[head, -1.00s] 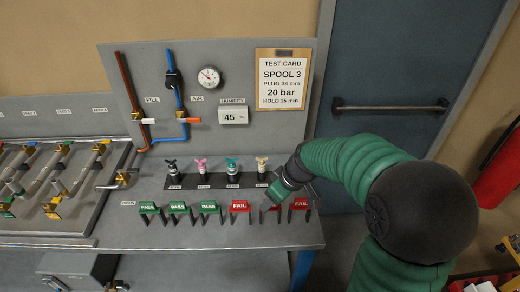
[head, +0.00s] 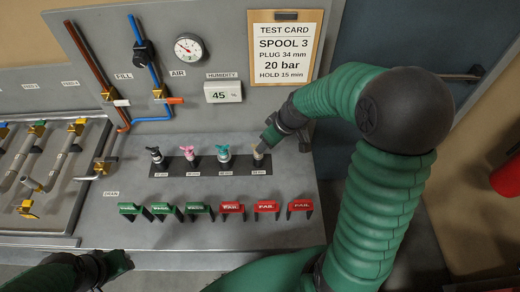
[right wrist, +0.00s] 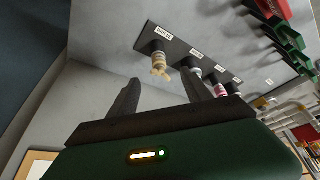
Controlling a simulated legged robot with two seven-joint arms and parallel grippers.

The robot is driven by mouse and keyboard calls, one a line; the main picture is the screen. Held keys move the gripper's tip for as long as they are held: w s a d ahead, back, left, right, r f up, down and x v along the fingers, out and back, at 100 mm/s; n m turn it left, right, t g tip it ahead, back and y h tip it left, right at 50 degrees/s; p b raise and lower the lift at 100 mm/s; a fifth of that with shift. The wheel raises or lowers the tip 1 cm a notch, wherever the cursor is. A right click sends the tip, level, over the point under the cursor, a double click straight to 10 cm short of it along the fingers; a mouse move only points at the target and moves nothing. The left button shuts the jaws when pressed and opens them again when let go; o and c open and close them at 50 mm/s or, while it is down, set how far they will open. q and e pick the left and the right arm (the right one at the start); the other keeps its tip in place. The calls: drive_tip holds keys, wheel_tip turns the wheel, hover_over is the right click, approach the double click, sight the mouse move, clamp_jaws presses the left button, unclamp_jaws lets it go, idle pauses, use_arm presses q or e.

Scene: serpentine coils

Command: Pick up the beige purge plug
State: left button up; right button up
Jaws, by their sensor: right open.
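The beige purge plug (head: 258,157) stands upright at the right end of a dark strip (head: 205,166) on the bench, partly hidden by my right gripper (head: 268,139). In the right wrist view, the beige plug (right wrist: 160,66) shows just beyond the two spread fingers of my right gripper (right wrist: 160,92), in line with the gap. The gripper is open and empty. Black (head: 155,155), pink (head: 191,153) and teal (head: 224,155) plugs stand to the left on the strip. My left gripper (head: 118,263) is low at the left; its jaws are not clear.
Green PASS tags (head: 166,210) and red FAIL tags (head: 266,207) stand in front of the strip. Behind rises a grey panel with a gauge (head: 189,48), a humidity display (head: 222,92) and a test card (head: 284,47). A pipe rig (head: 45,165) lies left.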

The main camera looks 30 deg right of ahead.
hover_over(258, 155)
drive_tip(key=s, duration=0.1)
wheel_tip(258, 155, down, 5)
drive_tip(key=f, duration=0.1)
drive_tip(key=w+d+f+p, duration=0.1)
drive_tip(key=f, duration=0.1)
drive_tip(key=w+f, duration=0.1)
drive_tip(key=shift+d+f+p, duration=0.35)
drive_tip(key=shift+p, duration=0.05)
drive_tip(key=shift+f, duration=0.35)
drive_tip(key=shift+w+a+f, duration=0.1)
drive_tip(key=shift+w+a, duration=0.05)
drive_tip(key=shift+a, duration=0.4)
drive_tip(key=c, duration=0.4)
drive_tip(key=shift+c, duration=1)
use_arm(q)
drive_tip(key=shift+w+a+r, duration=0.15)
drive_tip(key=shift+a+r, duration=0.1)
drive_tip(key=shift+r, duration=0.55)
use_arm(e)
drive_tip(key=shift+d, duration=0.25)
clamp_jaws()
